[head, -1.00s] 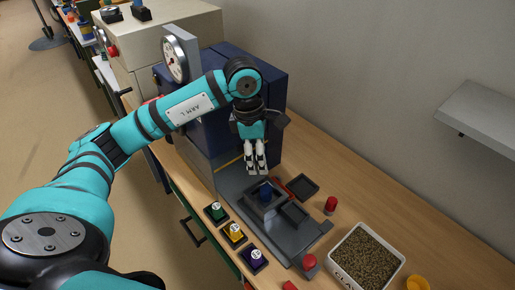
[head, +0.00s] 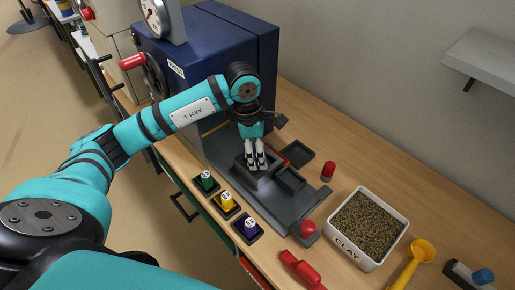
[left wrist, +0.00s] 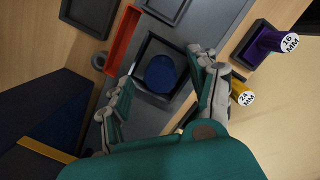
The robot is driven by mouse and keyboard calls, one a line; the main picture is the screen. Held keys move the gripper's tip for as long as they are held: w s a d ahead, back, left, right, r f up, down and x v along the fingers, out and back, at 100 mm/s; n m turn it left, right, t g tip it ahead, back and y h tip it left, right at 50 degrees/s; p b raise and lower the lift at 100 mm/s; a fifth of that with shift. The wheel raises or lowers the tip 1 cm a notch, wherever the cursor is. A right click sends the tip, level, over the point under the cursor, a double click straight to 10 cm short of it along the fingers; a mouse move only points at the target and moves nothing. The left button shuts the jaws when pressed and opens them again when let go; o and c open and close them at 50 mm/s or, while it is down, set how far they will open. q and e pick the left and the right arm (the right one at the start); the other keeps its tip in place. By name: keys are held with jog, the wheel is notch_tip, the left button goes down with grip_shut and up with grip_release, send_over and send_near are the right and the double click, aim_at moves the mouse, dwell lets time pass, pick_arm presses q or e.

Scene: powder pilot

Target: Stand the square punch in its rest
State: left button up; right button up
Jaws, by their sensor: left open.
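A round-topped blue piece (left wrist: 160,73) sits inside a dark square frame (head: 262,182) on the grey bench plate; I cannot tell if it is the square punch. My left gripper (head: 256,165) points down over the frame, hiding the blue piece in the head view. In the left wrist view its open fingers stand on either side of the blue piece, nothing visibly gripped. Green (head: 206,181), yellow (head: 227,202) and purple (head: 247,229) punches with white labelled tops stand in dark bases along the front edge. I cannot tell which holder is the square punch's rest. My right gripper is out of view.
Shallow dark square trays (head: 290,180) lie right of the frame. A blue press housing (head: 215,60) stands behind.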

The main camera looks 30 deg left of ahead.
pick_arm(q)
grip_shut()
dwell(0.7)
jog(key=shift+r, duration=0.1)
jog(key=shift+r+p, duration=2)
jog(key=shift+r, duration=1.4)
